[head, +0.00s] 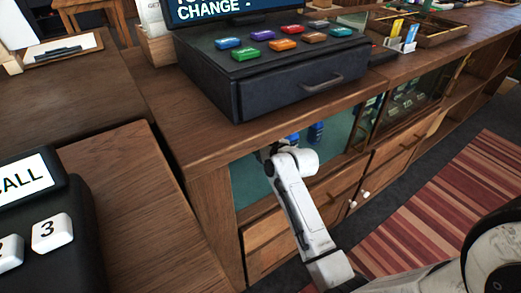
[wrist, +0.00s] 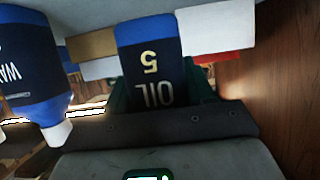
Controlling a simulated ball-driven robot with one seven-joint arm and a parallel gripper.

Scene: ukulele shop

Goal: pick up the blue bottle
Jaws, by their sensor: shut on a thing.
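A blue bottle (wrist: 150,65) with a dark label reading "OIL 5" appears upside down in the middle of the wrist view. My gripper (wrist: 160,95) is shut on it, with dark green finger parts on both sides. In the head view my gripper (head: 272,152) reaches into the cabinet under the counter, and its fingers are mostly hidden. A bit of blue (head: 292,138) shows just behind it. A second blue bottle (wrist: 32,75), with a white cap and a label starting "WA", is at the left of the wrist view. A blue bottle also shows right of my gripper (head: 316,132).
The wooden counter (head: 185,125) overhangs the cabinet opening and carries a black cash register (head: 285,85). Brown and white boxes (wrist: 215,32) are behind the held bottle. A wooden wall (wrist: 285,90) is close on the right. Drawers (head: 345,185) lie below the opening.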

